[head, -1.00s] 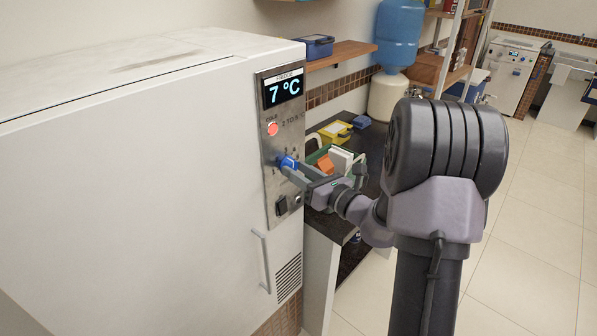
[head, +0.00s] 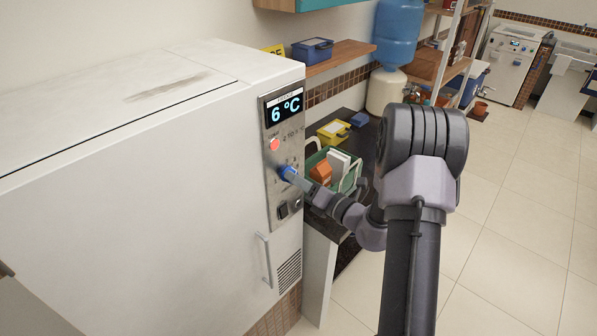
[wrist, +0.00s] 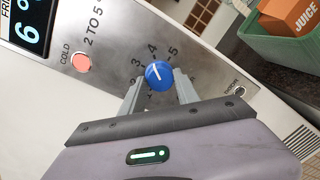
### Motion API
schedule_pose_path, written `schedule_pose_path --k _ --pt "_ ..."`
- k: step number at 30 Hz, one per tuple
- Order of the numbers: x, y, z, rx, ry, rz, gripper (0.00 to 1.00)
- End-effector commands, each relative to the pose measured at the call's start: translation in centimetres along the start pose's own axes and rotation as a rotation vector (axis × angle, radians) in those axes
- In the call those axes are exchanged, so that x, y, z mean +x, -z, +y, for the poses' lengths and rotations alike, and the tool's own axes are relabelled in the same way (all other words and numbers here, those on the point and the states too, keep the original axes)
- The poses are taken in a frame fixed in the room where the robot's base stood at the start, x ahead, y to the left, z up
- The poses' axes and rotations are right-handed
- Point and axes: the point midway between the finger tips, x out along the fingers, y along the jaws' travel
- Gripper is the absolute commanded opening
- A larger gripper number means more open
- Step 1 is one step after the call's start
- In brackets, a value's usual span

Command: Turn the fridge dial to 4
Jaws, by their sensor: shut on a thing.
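The fridge (head: 120,190) stands at the left with a metal control panel (head: 272,205) on its front. The display (head: 285,107) reads 6 °C. The blue fridge dial (head: 287,172) sits on the panel below the red lamp (head: 274,145); it also shows in the wrist view (wrist: 159,74) with numbers around it, 3, 4 and 5 being readable. A white pointer line crosses the dial; I cannot tell exactly which number it marks. My gripper (wrist: 158,84) is shut on the dial, one finger on each side. It also shows in the head view (head: 291,175).
A black switch (head: 283,210) and a keyhole sit below the dial. A vertical handle (head: 265,260) stands out from the fridge lower down. A green crate (head: 343,180) with cartons is right behind my wrist. Open tiled floor lies at the right.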

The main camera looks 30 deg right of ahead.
Motion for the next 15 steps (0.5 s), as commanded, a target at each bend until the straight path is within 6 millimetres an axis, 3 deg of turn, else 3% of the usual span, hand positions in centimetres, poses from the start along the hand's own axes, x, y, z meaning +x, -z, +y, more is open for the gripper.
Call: schedule_pose_path --k 15 --pt "-0.01 -0.04 -0.03 0.159 0.003 0.011 0.0"
